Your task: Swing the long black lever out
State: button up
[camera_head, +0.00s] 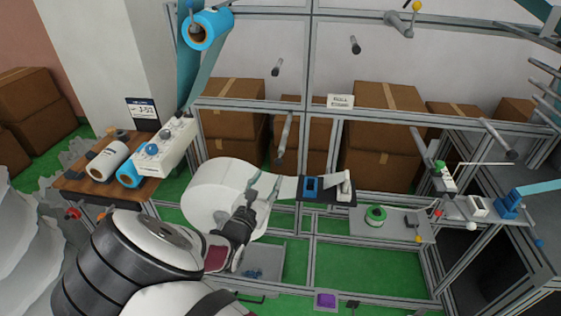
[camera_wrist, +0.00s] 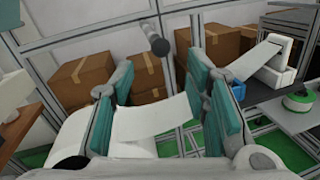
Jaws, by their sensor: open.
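My gripper (camera_head: 262,195) is at the large white roll, in front of the frame in the head view. In the wrist view its teal-padded fingers (camera_wrist: 165,108) are wide apart, with a white strip (camera_wrist: 155,120) visible between them. I cannot tell whether they touch it. I cannot pick out the long black lever with certainty. A slim dark grey bar (camera_head: 285,134) stands tilted just above the gripper, and a dark rod end (camera_wrist: 155,38) shows above the fingers in the wrist view. My wrist and arm hide part of the area below the roll.
The white roll (camera_head: 212,195) is close beside my gripper. Its strip runs right to a blue block (camera_head: 310,187) on a dark shelf. A green spool (camera_head: 376,214) sits on a plate at right. Metal frame posts (camera_head: 310,130) stand close; cardboard boxes (camera_head: 385,97) are behind.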

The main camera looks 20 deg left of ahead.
aim_at(277, 164)
jog(key=w+b, duration=0.2)
jog(key=w, duration=0.3)
jog(key=w+b, duration=0.2)
jog(key=w, duration=0.3)
jog(key=shift+a, duration=0.2)
jog(key=shift+s, duration=0.1)
grip_shut()
